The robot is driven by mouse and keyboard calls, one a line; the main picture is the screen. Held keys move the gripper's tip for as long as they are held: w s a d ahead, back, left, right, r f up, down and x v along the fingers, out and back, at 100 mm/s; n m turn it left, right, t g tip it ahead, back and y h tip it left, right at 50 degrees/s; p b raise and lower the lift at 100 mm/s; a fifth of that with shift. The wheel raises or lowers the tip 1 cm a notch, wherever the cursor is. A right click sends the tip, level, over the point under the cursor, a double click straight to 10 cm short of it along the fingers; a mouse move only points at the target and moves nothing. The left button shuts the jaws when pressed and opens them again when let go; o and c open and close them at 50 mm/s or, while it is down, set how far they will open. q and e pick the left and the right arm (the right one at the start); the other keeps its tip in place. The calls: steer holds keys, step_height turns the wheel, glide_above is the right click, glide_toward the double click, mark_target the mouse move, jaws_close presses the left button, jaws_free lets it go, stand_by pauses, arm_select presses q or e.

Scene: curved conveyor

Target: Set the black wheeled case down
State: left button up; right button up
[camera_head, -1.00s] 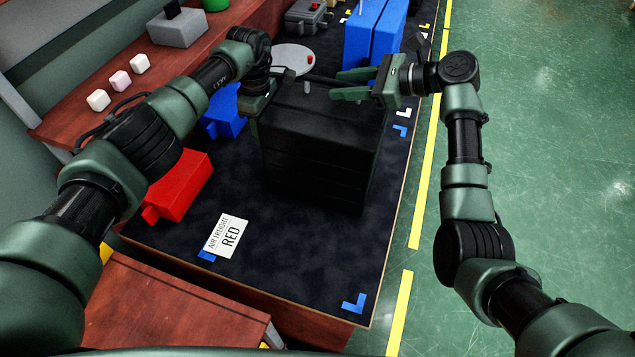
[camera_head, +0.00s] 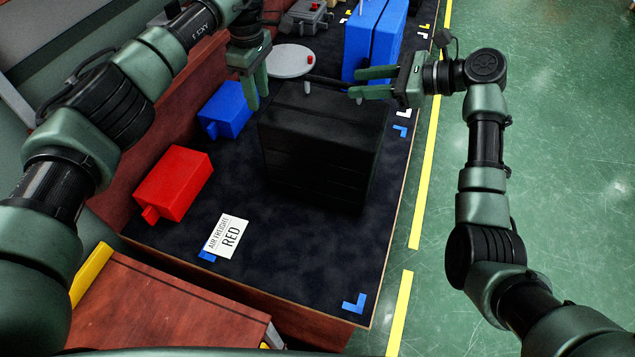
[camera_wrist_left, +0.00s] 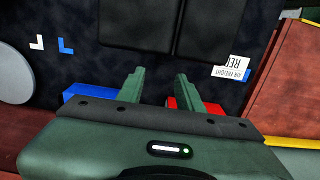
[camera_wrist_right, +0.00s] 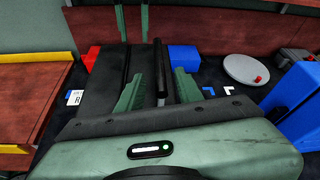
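The black wheeled case (camera_head: 318,150) stands on the dark conveyor surface (camera_head: 290,265) in the head view. It also shows in the left wrist view (camera_wrist_left: 208,32) and the right wrist view (camera_wrist_right: 105,80). My left gripper (camera_head: 259,98) is open and empty, raised just off the case's left side, fingers pointing down. My right gripper (camera_head: 356,84) is open by the case's top right edge. In the right wrist view its fingers (camera_wrist_right: 146,98) are spread on either side of the case's dark bar-like handle, not clamped on it. Whether they touch it is unclear.
A red block (camera_head: 173,184) and a blue block (camera_head: 226,110) lie left of the case. A white card reading AIR FREIGHT RED (camera_head: 227,236) lies in front. A tall blue case (camera_head: 376,42) and a round grey plate (camera_head: 290,61) are behind.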

steer(key=v, duration=0.7)
steer(key=shift+s+d, duration=0.2)
steer(key=shift+d, duration=0.15)
